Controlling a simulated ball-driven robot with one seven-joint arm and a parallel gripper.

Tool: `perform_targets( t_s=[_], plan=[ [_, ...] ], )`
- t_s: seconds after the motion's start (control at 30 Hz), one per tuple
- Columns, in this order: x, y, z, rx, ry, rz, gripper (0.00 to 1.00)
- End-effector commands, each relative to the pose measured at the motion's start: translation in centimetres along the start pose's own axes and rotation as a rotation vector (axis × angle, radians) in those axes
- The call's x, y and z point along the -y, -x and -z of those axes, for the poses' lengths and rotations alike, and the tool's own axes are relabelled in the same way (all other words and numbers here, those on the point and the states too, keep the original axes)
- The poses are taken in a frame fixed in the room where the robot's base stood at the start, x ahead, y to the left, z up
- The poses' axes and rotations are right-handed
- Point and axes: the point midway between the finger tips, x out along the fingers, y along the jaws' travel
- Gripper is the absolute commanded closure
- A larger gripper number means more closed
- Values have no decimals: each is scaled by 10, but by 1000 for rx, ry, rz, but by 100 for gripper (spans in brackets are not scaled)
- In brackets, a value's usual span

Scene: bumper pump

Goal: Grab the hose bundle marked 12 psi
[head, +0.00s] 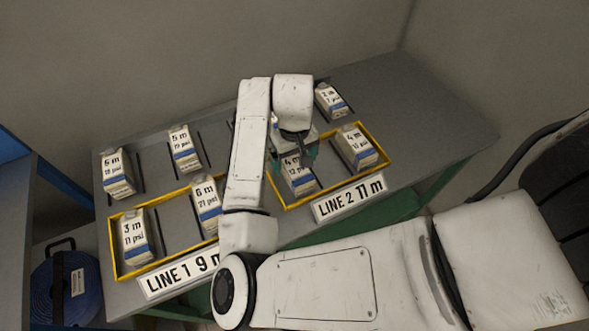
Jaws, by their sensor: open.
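The bundle marked 4 m 12 psi (300,183) is a whitish block-shaped pack with a blue band. It stands in the left part of the yellow-framed area (291,207) behind the LINE 2 11 m sign. My gripper (294,157) is open, with its dark green-tinted fingers pointing down over the top of this bundle. The gripper hides the bundle's upper end. I cannot tell whether the fingers touch it or are just above it.
A bundle reading 4 m, about 10 psi (358,148), stands close on the right in the same frame. A 2 m, 7 psi bundle (331,102) stands behind. Several other bundles fill the left side, including 6 m, 21 psi (207,207). The table's right end (430,120) is clear.

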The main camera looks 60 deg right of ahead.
Motion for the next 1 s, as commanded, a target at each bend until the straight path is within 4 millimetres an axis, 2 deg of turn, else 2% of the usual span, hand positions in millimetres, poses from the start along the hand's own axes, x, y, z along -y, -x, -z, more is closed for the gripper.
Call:
perform_targets(
  t_s=[0.3, 0.6, 1.0],
  plan=[
    [-1, -41, 0, 2, 1, 0, 8],
    [-1, -47, 0, 0, 0, 0, 8],
    [-1, -46, 0, 0, 0, 0, 46]
  ],
)
